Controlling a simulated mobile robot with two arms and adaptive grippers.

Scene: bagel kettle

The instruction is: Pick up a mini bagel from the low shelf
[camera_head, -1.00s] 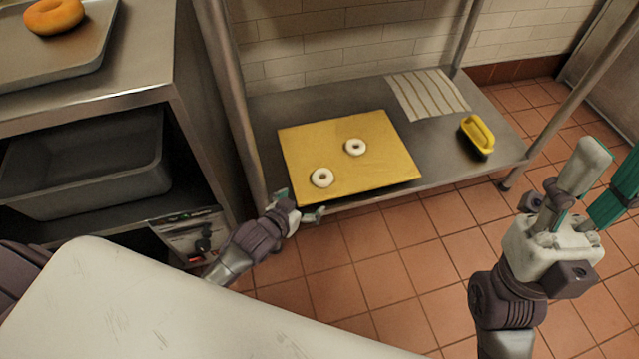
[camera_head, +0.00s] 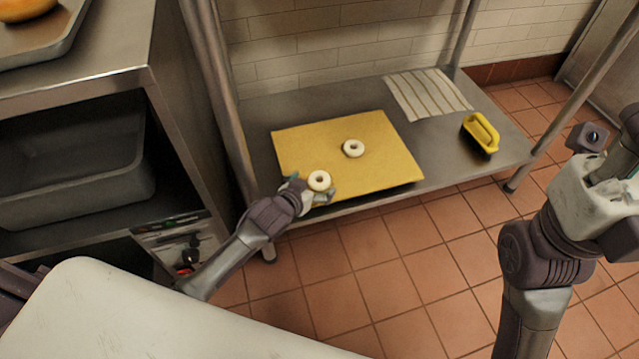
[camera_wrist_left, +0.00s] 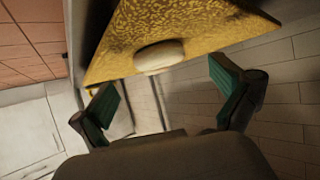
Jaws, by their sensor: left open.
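Two pale mini bagels lie on a yellow board (camera_head: 385,172) on the low metal shelf. The near bagel (camera_head: 319,180) is at the board's front left, and the far bagel (camera_head: 353,148) is near its middle. My left gripper (camera_head: 312,190) is open at the board's front edge, with its fingers on either side of the near bagel. In the left wrist view the near bagel (camera_wrist_left: 159,56) shows beyond and between the open fingers (camera_wrist_left: 168,95), on the yellow board (camera_wrist_left: 190,32). My right gripper (camera_head: 610,165) is at the right edge, partly cut off, its fingers mostly out of view.
A striped cloth (camera_head: 428,94) and a yellow-handled brush (camera_head: 481,132) lie on the shelf (camera_head: 440,135) right of the board. A counter with a tray and an orange bagel (camera_head: 22,8) is at the upper left.

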